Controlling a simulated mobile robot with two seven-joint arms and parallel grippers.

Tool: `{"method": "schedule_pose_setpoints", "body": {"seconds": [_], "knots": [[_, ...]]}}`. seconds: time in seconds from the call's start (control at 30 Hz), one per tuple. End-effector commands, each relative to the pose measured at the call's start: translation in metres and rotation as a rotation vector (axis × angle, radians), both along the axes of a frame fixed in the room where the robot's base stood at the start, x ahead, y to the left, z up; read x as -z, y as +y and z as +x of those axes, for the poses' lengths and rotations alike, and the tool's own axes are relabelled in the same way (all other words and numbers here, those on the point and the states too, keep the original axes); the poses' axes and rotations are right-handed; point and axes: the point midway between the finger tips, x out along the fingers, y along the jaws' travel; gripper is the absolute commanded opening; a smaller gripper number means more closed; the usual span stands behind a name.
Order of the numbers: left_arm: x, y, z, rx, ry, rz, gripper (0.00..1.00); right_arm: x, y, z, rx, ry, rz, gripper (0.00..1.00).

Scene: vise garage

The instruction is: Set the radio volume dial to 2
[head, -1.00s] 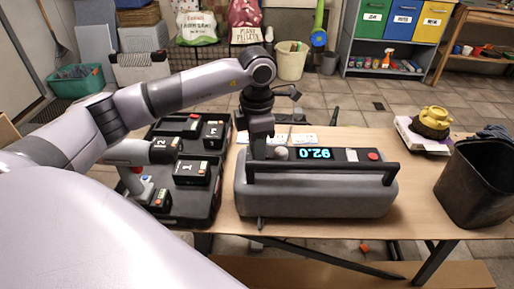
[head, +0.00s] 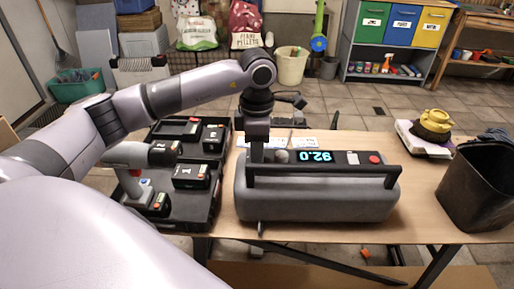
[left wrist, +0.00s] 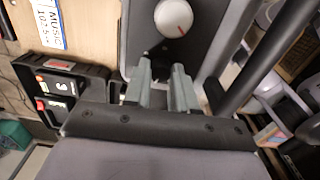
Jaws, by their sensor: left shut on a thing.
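The grey radio (head: 315,205) lies on the wooden table with its black carry handle (head: 325,169) along the near side. Its lit display (head: 314,156) reads 92.0, upside down to me. A pale round dial (head: 281,156) stands left of the display; in the left wrist view this white dial (left wrist: 173,17) has a red mark and is outside the fingers. My left gripper (head: 257,155) points straight down at the panel's left end, beside that dial. Its fingers (left wrist: 162,82) are shut on what seems to be another dial, the volume dial, which they hide. My right gripper is out of view.
An open black case (head: 183,215) with several battery packs and a drill lies left of the radio. Station cards (head: 305,142) lie behind the radio.

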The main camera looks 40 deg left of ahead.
Motion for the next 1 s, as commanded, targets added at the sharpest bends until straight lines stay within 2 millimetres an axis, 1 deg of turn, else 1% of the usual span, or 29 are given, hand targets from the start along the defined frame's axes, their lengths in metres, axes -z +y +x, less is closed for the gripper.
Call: {"method": "schedule_pose_setpoints", "body": {"seconds": [0.03, 0.07, 0.1, 0.13, 0.37, 0.47, 0.57, 0.8, 0.9, 1.0], "knots": [[-0.002, 0.0, 0.001, -0.002, -0.006, -0.001, 0.0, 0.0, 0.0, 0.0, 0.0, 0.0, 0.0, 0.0], [-0.002, 0.0, 0.001, -0.002, -0.006, -0.001, 0.35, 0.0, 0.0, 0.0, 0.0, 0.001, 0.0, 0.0], [-0.002, 0.0, 0.001, -0.002, -0.006, -0.001, 0.48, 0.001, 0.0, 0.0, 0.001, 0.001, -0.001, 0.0], [-0.002, 0.0, 0.001, -0.002, -0.006, -0.001, 0.51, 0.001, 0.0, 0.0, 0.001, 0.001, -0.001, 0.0], [-0.001, 0.0, 0.001, -0.002, -0.003, -0.001, 0.51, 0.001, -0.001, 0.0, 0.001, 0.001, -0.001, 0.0], [-0.004, 0.0, 0.001, -0.002, -0.003, -0.001, 0.51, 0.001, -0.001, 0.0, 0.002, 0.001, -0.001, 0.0], [-0.016, 0.0, 0.001, -0.002, -0.005, -0.002, 0.51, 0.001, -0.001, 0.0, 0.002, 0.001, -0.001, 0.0], [-0.056, 0.0, 0.001, -0.002, -0.006, 0.0, 0.51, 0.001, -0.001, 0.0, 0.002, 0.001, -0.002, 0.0], [-0.066, 0.0, 0.001, -0.002, -0.006, -0.001, 0.51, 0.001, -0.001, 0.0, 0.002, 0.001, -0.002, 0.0], [-0.072, 0.0, 0.001, -0.001, -0.003, -0.001, 0.51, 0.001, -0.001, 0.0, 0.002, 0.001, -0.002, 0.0]]}}
